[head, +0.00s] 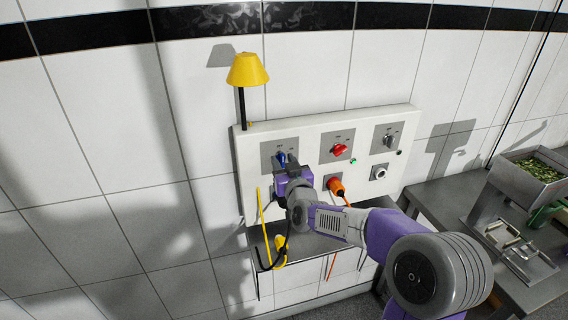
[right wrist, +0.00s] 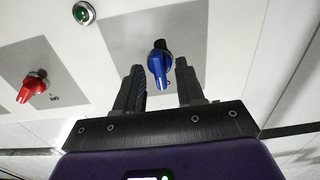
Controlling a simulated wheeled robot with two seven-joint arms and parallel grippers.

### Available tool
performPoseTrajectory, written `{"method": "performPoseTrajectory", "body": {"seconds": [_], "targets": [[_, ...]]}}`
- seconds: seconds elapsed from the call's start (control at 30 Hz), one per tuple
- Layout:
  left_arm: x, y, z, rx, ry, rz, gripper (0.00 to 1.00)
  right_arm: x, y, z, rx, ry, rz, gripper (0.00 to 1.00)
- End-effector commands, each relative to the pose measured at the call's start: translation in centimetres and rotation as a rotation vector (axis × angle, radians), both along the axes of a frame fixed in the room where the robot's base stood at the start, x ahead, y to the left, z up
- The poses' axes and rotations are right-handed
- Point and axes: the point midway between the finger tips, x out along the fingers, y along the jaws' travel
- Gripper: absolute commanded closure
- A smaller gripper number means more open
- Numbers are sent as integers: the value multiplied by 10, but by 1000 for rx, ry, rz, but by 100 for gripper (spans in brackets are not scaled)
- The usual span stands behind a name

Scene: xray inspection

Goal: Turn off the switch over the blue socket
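The blue switch (head: 281,158) is a rotary knob on a grey plate at the left of the white wall panel (head: 249,144). In the right wrist view the blue knob (right wrist: 158,68) sits between the two dark fingertips of my right gripper (right wrist: 159,73). The fingers are open, one on each side, with a visible gap to the knob. In the head view my right gripper (head: 287,166) is in front of the panel at this switch. The socket below the blue switch is hidden by my right gripper and arm. My left gripper is out of view.
A red switch (head: 340,149) and a grey switch (head: 389,140) are to the right. An orange plug (head: 335,186) is below the red one. A yellow cable (head: 262,230) hangs near my right arm. A yellow lamp (head: 247,70) stands above the panel.

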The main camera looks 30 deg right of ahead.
Motion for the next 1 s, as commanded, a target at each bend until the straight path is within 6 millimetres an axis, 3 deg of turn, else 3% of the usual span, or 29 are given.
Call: {"method": "performPoseTrajectory", "body": {"seconds": [0.23, 0.63, 1.0], "targets": [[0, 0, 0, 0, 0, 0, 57, -10, 2, 1, 1, -1, 0, 62], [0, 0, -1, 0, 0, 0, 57, -66, 16, 0, 1, 0, 0, 62], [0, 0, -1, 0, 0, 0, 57, -74, 18, 0, 0, 0, 0, 62]]}}
